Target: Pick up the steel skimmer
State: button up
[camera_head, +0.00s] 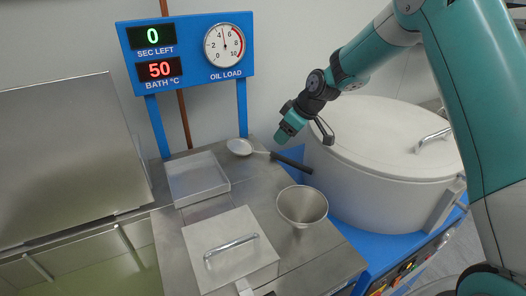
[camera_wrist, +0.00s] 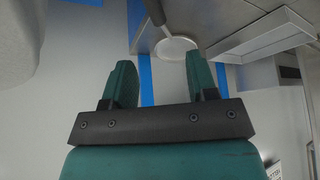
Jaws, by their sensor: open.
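The steel skimmer lies on the steel counter, its round pale head (camera_head: 240,147) to the left and its black handle (camera_head: 292,163) to the right, near the big white drum. My gripper (camera_head: 282,136) is above the counter, close over the skimmer's shaft in the head view, and apart from it as far as I can tell. In the wrist view my gripper (camera_wrist: 158,82) shows two green fingers spread apart with nothing between them. The skimmer's head (camera_wrist: 177,47) shows beyond the right finger, with its dark handle (camera_wrist: 155,12) running up out of the picture.
A shallow steel tray (camera_head: 197,179) is left of the skimmer. A steel funnel (camera_head: 302,205) and a lidded box (camera_head: 229,252) stand in front. The white lidded drum (camera_head: 375,190) is close on the right. The blue display board (camera_head: 187,53) stands behind on two posts.

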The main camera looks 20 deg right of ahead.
aim_at(273, 152)
jog(key=p+x, duration=0.2)
jog(key=x, duration=0.6)
jog(key=shift+f+p, duration=0.3)
jog(key=shift+p, duration=0.05)
grip_shut()
